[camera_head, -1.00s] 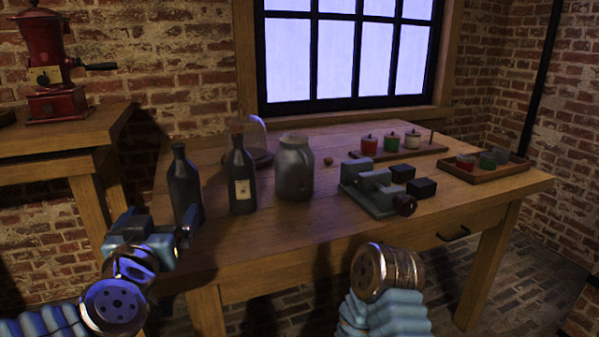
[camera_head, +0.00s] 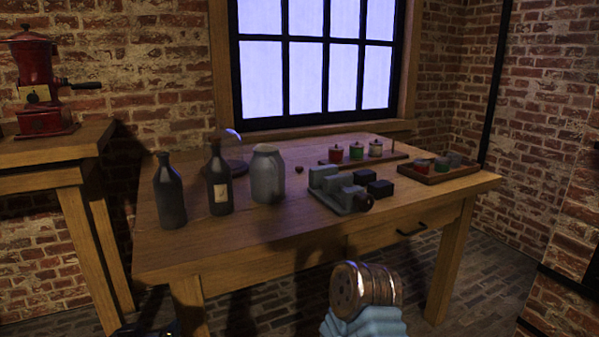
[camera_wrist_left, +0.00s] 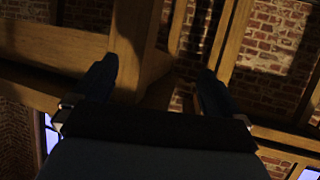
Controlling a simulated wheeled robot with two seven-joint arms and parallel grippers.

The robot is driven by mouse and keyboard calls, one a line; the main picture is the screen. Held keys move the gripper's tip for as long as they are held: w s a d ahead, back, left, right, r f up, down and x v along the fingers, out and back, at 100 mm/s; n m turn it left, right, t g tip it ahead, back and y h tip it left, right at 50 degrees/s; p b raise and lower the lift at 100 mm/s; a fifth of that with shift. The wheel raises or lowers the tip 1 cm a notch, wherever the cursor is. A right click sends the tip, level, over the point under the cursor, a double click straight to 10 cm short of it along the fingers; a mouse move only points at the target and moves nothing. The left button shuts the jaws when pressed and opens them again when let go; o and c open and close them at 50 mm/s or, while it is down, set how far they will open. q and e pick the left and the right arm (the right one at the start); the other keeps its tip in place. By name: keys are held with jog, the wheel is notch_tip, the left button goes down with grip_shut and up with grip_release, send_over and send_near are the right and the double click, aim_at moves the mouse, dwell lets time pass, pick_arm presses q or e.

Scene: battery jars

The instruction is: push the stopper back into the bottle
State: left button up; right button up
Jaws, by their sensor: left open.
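A dark bottle with a pale label (camera_head: 219,190) stands upright on the wooden table. A brownish piece (camera_head: 214,142) shows at its mouth; it looks like a stopper, but how deep it sits is too small to tell. A plain dark bottle (camera_head: 170,195) stands to its left. Only a dark bit of my left gripper (camera_head: 148,328) shows at the bottom edge of the head view, below the table and away from the bottles. In the left wrist view its two fingers (camera_wrist_left: 156,85) are apart with nothing between them.
A grey jug (camera_head: 267,175) stands right of the labelled bottle, with a glass dome on a dark base (camera_head: 236,168) behind. A grey vise-like device (camera_head: 338,190), a rack of small jars and a tray (camera_head: 440,177) are farther right. The table's front left is clear.

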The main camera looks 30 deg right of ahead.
pick_arm(q)
jog(key=s+a+f+n+g, duration=0.1)
jog(key=s+a+f+g, duration=0.15)
jog(key=f, duration=0.55)
jog(key=s+a+f+g, duration=0.15)
jog(key=s+f, duration=0.25)
jog(key=f, duration=0.4)
jog(key=s+a+f+n+g, duration=0.1)
jog(key=s+a+f+g, duration=0.15)
jog(key=f, duration=0.55)
jog(key=s+f+n+g, duration=0.2)
jog(key=s+f+g, duration=0.3)
jog(key=s+f, duration=0.6)
jog(key=s, duration=0.3)
jog(key=shift+s+n, duration=0.3)
jog(key=shift+s, duration=0.05)
